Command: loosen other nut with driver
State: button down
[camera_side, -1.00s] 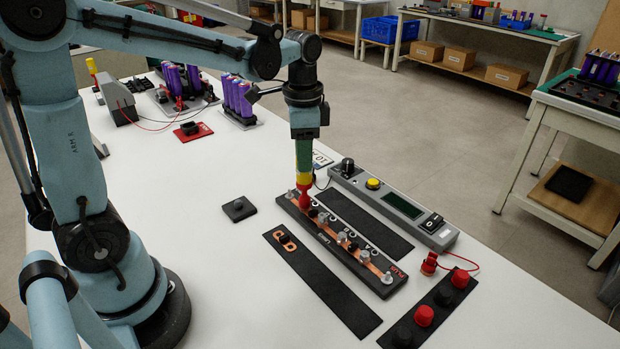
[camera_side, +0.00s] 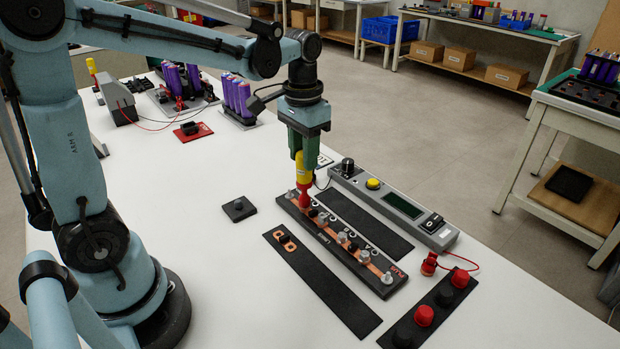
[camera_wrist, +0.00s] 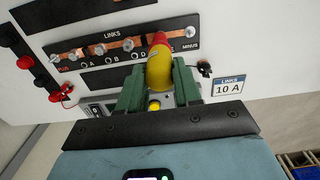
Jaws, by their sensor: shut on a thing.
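My gripper (camera_side: 302,158) is shut on the yellow-and-red driver (camera_side: 304,188), which stands close to upright with its red end down. The driver also shows in the wrist view (camera_wrist: 160,62), between the green fingers (camera_wrist: 158,90). Its red end is over the black links board (camera_side: 372,284), near the board's far end. In the wrist view the links board (camera_wrist: 185,28) shows the driver between D and the MINUS mark. The driver hides the nut beneath it; contact cannot be seen. Several silver nuts and studs (camera_side: 343,236) and copper links (camera_side: 375,267) line the board.
A black mat (camera_side: 330,293) in front holds a loose copper link (camera_side: 285,241). A grey meter box (camera_side: 395,205) and another dark mat (camera_side: 370,223) lie behind. Red and black caps (camera_side: 424,316) stand at the lower right. A small black block (camera_side: 239,208) sits left on the white table.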

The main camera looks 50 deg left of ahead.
jog(key=n, duration=0.5)
jog(key=shift+r, duration=3.1)
